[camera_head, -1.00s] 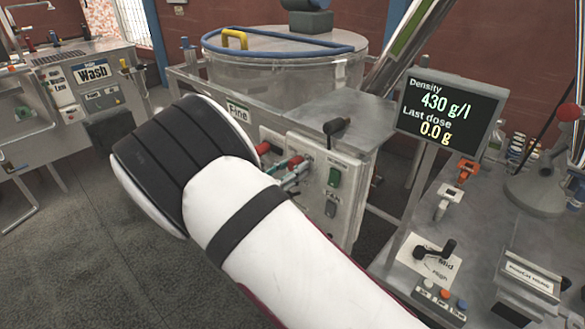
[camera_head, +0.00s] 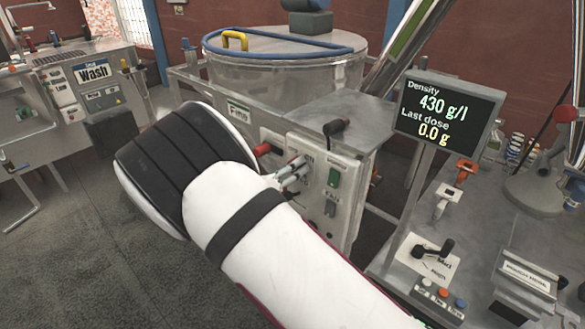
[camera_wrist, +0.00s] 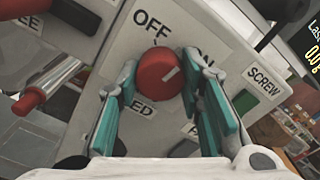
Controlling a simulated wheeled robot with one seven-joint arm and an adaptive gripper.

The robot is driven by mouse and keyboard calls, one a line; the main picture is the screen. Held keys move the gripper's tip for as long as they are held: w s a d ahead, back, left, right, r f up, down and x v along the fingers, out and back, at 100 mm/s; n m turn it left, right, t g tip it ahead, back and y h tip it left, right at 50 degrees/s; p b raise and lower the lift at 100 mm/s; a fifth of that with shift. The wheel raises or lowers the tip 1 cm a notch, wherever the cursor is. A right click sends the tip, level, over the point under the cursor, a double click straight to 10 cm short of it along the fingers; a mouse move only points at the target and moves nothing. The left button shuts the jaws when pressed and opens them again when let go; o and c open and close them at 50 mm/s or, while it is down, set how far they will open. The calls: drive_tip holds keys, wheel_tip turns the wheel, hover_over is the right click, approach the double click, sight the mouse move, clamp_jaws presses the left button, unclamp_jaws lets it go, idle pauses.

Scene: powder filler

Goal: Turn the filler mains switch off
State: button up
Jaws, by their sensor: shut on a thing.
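The filler mains switch is a round red knob (camera_wrist: 157,82) with a short white mark, on a light grey panel. In the wrist view its mark points up and right, toward the partly covered ON label (camera_wrist: 206,50). The OFF label (camera_wrist: 152,20) lies above the knob. My gripper (camera_wrist: 162,74) has a teal-padded finger on each side of the knob and is shut on it. In the head view my gripper (camera_head: 290,174) is at the front of the panel (camera_head: 348,215), and the knob is hidden there.
A green switch (camera_wrist: 243,100) under the SCREW label sits close right of my fingers. A red-ended handle (camera_wrist: 30,101) sticks out at left. The display (camera_head: 447,118) reads 430 g/l and 0.0 g.

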drive_tip(key=n, duration=0.5)
drive_tip(key=shift+n, duration=0.3)
drive_tip(key=n, duration=0.5)
drive_tip(key=shift+p, duration=0.35)
drive_tip(key=shift+n, duration=0.4)
drive_tip(key=o, duration=1.2)
drive_tip(key=shift+c, duration=0.2)
drive_tip(key=shift+a, duration=0.1)
drive_tip(key=v, duration=1.1)
drive_tip(key=shift+s+a, duration=0.25)
drive_tip(key=shift+s, duration=0.1)
